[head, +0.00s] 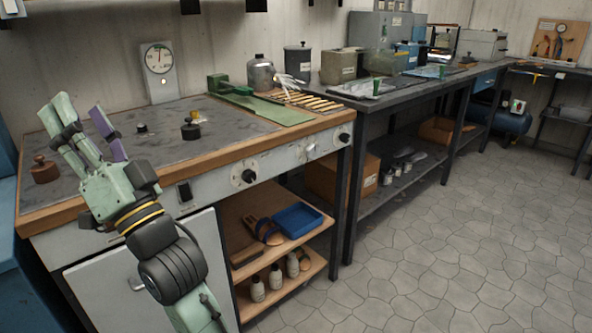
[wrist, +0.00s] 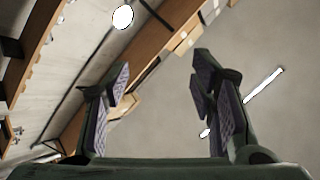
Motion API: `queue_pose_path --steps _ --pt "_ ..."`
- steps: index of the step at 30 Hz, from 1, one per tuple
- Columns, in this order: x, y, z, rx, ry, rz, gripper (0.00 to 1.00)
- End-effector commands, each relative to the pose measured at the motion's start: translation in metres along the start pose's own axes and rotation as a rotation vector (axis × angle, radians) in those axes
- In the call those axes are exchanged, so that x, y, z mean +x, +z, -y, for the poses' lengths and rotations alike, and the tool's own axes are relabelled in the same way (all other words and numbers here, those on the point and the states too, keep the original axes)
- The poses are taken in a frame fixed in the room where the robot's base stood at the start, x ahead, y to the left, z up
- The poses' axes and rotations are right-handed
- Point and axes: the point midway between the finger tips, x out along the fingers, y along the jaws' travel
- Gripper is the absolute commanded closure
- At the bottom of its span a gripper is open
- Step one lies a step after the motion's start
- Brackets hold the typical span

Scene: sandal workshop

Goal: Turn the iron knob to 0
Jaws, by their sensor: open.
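Two black round knobs sit on the workbench's pale front panel: a left knob (head: 249,176) and a right knob (head: 344,137). I cannot tell which is the iron knob, and their scale marks are too small to read. My gripper (head: 84,112) is raised above the left part of the bench, fingers pointing up, well left of both knobs. It is open and empty. In the wrist view the gripper (wrist: 158,78) has its fingers spread wide with nothing between them; no knob can be made out there.
A black switch (head: 184,190) is on the same panel. A brown weight (head: 45,170) and a black weight (head: 190,131) stand on the benchtop. A white dial (head: 158,58) stands behind. Open shelves (head: 275,262) hold bottles and a blue tray (head: 297,219). The floor (head: 450,250) at right is clear.

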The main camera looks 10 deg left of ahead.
Motion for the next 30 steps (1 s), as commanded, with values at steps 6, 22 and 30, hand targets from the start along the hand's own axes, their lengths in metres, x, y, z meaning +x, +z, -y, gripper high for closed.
queue_pose_path --steps 6,22,30 --pt "-0.054 -0.03 -0.21 0.805 0.492 0.008 0.49" --pt "-0.243 -0.087 -0.367 2.037 0.916 -0.544 0.49" --pt "-0.216 -0.071 -0.392 2.04 0.917 -0.544 0.49"
